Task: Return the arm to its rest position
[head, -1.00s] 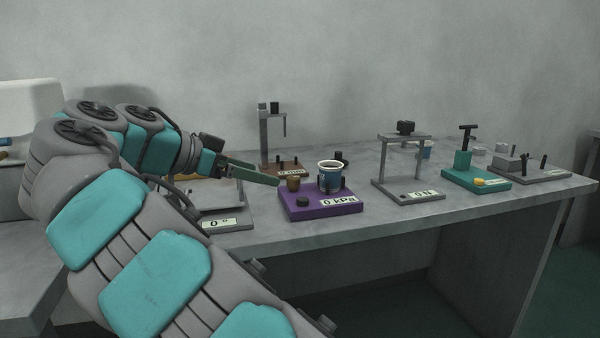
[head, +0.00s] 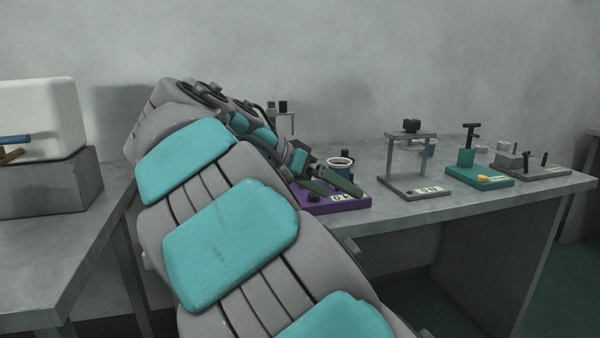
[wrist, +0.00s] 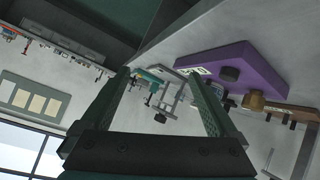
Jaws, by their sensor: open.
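My gripper (head: 346,190) is in the middle of the head view, in front of the cup and over the purple station. Its two fingers are apart, with nothing between them. The wrist view also shows my gripper (wrist: 158,76) open and empty. The purple base also shows at the upper right of the wrist view (wrist: 232,62). My arm covers the left part of the bench.
A grey gauge stand (head: 428,191), a teal press (head: 480,177) and a grey fixture (head: 545,172) stand to the right on the grey bench (head: 385,220). A white box (head: 40,118) sits on a grey block at the left. There is a gap between the tables.

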